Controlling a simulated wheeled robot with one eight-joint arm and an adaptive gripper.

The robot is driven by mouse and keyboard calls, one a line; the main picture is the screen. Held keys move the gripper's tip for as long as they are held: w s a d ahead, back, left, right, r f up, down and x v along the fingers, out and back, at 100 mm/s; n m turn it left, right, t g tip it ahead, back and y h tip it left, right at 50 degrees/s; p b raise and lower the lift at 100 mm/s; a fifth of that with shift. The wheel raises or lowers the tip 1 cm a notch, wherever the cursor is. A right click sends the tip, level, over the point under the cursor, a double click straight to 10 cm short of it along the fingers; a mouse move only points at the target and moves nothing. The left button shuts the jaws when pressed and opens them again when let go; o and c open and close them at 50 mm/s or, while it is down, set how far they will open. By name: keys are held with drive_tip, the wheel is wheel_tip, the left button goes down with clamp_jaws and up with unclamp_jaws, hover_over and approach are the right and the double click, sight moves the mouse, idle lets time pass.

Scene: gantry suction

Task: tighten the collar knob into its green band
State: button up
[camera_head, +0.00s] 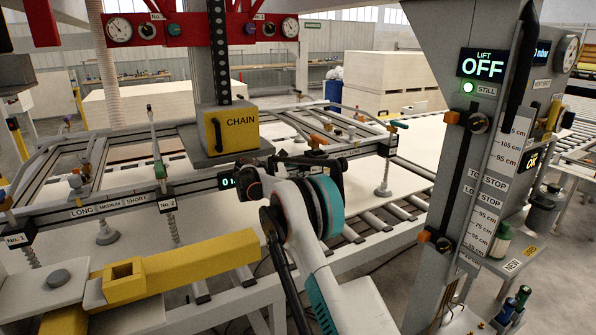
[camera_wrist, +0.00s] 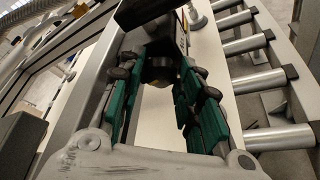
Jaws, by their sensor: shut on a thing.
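In the wrist view the two green-padded fingers of my gripper (camera_wrist: 160,88) stand on either side of a dark round knob (camera_wrist: 158,70), and my gripper is shut on it near the fingertips. This looks like the collar knob. In the head view my gripper is at the gantry's front beam, below the yellow CHAIN box (camera_head: 232,130), and my own wrist hides the knob. A small dark display (camera_head: 229,180) with green digits sits on the beam just left of my gripper, partly covered. I cannot make out the knob's green band in either view.
A grey post (camera_head: 440,170) with a height scale and a lit LIFT OFF display (camera_head: 482,64) stands at the right. A yellow beam (camera_head: 185,268) lies at the lower left. Suction cups hang from the frame over a pale board (camera_head: 140,235) on rollers (camera_wrist: 278,138).

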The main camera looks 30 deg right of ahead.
drive_tip(key=shift+s+f+m+t+h, duration=0.15)
drive_tip(key=shift+m+t+h, duration=0.3)
drive_tip(key=shift+m, duration=0.7)
drive_tip(key=shift+s+f+m+t+h, duration=0.15)
drive_tip(key=shift+m+t, duration=0.5)
drive_tip(key=shift+m, duration=0.5)
drive_tip(key=shift+w, duration=0.1)
drive_tip(key=o, duration=1.1)
drive_tip(key=shift+c, duration=0.2)
drive_tip(key=shift+r, duration=0.1)
drive_tip(key=f+v, duration=0.1)
drive_tip(key=v, duration=0.6)
drive_tip(key=shift+a+r, duration=0.2)
drive_tip(key=shift+r, duration=0.25)
